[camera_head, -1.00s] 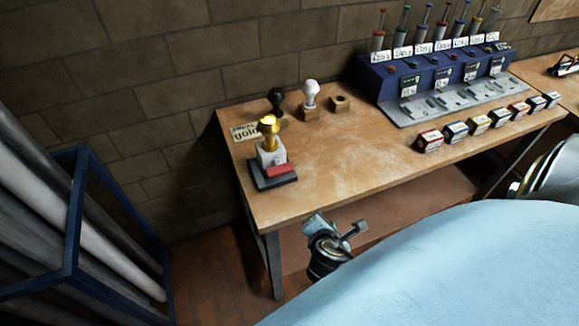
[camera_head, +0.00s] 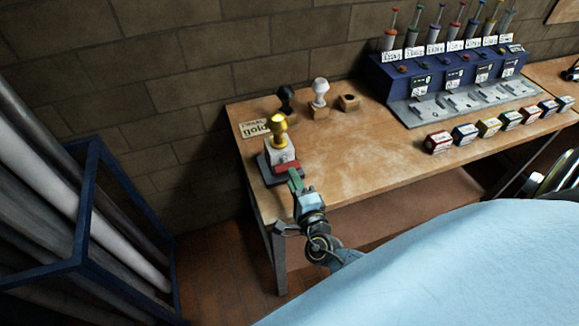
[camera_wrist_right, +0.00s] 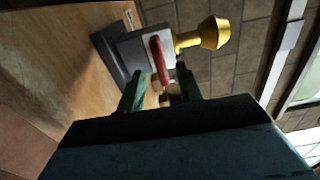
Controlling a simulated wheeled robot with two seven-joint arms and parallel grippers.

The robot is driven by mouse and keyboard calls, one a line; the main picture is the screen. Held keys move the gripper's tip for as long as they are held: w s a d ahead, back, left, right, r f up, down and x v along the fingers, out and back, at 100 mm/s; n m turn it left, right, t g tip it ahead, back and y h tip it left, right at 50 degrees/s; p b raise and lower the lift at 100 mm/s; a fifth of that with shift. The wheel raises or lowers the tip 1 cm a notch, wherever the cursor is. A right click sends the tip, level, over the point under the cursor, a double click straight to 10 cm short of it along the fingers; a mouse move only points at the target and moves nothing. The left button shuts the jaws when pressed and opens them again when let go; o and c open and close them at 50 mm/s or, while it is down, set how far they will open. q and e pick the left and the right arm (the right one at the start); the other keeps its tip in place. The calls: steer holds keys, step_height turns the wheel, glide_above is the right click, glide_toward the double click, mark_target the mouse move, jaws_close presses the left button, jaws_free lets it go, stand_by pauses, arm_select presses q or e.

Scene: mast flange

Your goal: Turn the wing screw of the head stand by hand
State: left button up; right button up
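The head stand (camera_head: 280,151) is at the left end of the workbench: a pale block on a dark base with a gold knob-shaped head on top. A red bar-like part, apparently the wing screw (camera_head: 288,166), is on its front side. In the right wrist view the stand (camera_wrist_right: 130,50) appears tilted, with the red part (camera_wrist_right: 159,62) ahead of the fingers. My right gripper (camera_head: 294,181) reaches in from the bench's front edge, close to the red part. Its green fingers (camera_wrist_right: 160,76) are apart with nothing clearly held between them; contact cannot be told. My left gripper is not in view.
Behind the stand are a black knob (camera_head: 286,98), a white knob (camera_head: 320,92), a small wooden block (camera_head: 349,102) and a sign (camera_head: 254,129). A blue rack (camera_head: 440,75) and several small boxes (camera_head: 488,126) are to the right. The bench (camera_head: 370,160) middle is clear.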

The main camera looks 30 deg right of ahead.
mark_target(287, 167)
steer(key=b+x, duration=0.1)
steer(key=x, duration=0.4)
steer(key=shift+w+d+b, duration=0.1)
steer(key=shift+b, duration=0.2)
jaws_close()
